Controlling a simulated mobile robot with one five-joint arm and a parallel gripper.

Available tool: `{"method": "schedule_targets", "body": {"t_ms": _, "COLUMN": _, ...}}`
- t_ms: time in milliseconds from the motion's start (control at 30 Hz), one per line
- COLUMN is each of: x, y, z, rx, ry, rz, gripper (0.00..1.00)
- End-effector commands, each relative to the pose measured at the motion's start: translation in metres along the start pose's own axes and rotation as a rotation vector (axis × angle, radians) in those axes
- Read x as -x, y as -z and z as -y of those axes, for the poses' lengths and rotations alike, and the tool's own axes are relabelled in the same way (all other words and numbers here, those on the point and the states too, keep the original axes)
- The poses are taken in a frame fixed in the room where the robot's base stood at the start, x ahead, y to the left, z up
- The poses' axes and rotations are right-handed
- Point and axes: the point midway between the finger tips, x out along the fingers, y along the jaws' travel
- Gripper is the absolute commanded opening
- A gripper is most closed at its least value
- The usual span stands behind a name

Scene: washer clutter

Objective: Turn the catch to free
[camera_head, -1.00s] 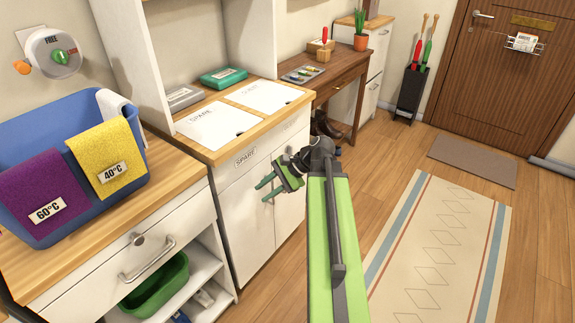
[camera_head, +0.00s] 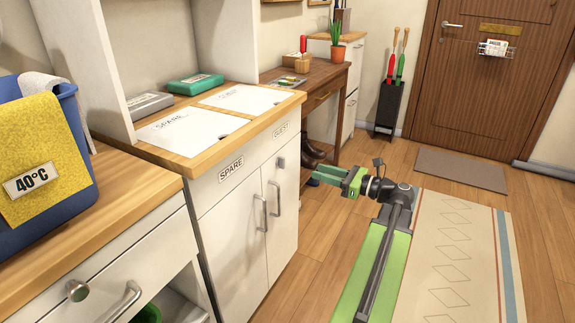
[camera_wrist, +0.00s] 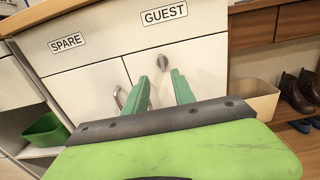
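A small grey turn catch (camera_head: 281,162) sits on the white cabinet front below the GUEST label. It also shows in the wrist view (camera_wrist: 163,62) with its tab upright, just beyond and between my fingertips. My gripper (camera_head: 335,178) is to the right of the cabinet doors, pointing left at them. In the wrist view its two green fingers (camera_wrist: 161,82) are apart with nothing between them, and a gap shows between them and the catch. The round wall dial marked FREE is outside the current views.
The SPARE and GUEST lids (camera_head: 245,99) lie on the cabinet top. Two door handles (camera_head: 269,205) stick out below the catch. A blue basket (camera_head: 62,190) stands on the left counter. A cream bin (camera_wrist: 256,98) and boots (camera_wrist: 299,92) are right of the cabinet. The rug area is open.

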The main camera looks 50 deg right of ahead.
Motion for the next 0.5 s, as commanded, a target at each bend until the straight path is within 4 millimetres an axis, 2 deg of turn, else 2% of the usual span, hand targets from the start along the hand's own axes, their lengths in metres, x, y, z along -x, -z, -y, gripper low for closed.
{"method": "schedule_targets", "body": {"t_ms": 33, "x": -0.012, "y": 0.0, "z": 0.0, "rx": 0.0, "ry": -0.002, "rz": 0.0, "gripper": 0.31}}
{"method": "schedule_targets", "body": {"t_ms": 300, "x": -0.075, "y": 0.001, "z": 0.005, "rx": 0.001, "ry": 0.007, "rz": -0.001, "gripper": 0.31}}
{"method": "schedule_targets", "body": {"t_ms": 500, "x": -0.109, "y": 0.001, "z": 0.006, "rx": 0.001, "ry": 0.01, "rz": -0.001, "gripper": 0.31}}
